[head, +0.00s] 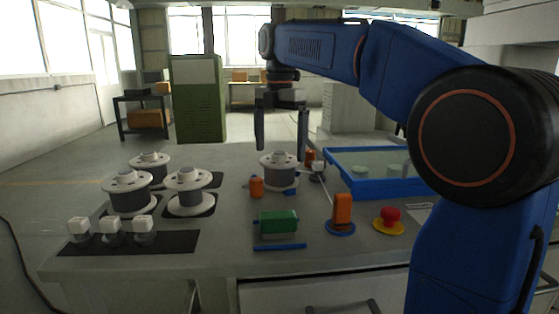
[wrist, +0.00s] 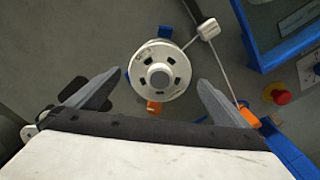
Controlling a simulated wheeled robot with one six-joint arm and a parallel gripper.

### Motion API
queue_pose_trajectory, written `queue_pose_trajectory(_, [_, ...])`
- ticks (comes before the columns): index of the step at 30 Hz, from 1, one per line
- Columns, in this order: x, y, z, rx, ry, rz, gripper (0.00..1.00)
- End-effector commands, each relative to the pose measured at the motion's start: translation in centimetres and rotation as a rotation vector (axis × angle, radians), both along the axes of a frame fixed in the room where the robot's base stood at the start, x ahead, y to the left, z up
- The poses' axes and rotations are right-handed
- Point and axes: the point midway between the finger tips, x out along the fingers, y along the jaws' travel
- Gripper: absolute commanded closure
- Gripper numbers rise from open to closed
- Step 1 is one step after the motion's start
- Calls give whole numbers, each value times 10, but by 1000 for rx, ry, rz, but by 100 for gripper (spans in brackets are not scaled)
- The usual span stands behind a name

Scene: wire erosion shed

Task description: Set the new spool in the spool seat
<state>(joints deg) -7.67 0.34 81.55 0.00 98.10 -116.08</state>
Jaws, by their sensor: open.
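A white-flanged spool with a grey winding (head: 279,172) stands upright at the middle of the bench. It also shows from above in the wrist view (wrist: 158,76), with blue and orange parts at its edge. My gripper (head: 281,150) is open above this spool, one finger to each side, holding nothing. Three similar spools stand at the left: one at the back (head: 149,162), one at the front left (head: 128,192) and one nearer the middle (head: 189,190). I cannot tell which spool is new. The spool seat is not clearly seen; it may be hidden under the middle spool.
An orange upright piece (head: 342,210), a green block (head: 278,222) and a red button (head: 389,218) stand in front. A blue-rimmed tank (head: 373,185) is at the right. White-topped pieces (head: 111,228) sit on a dark mat at front left. A thin rod (wrist: 225,70) runs beside the middle spool.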

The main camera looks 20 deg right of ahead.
Motion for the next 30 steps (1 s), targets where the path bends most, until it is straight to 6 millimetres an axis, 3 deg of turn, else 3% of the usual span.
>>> queue_pose_trajectory(6, [1,0,39,0,-2,0,0])
queue_pose_trajectory(12, [0,0,58,1,-1,0,0])
queue_pose_trajectory(30, [0,0,63,1,-1,0,0])
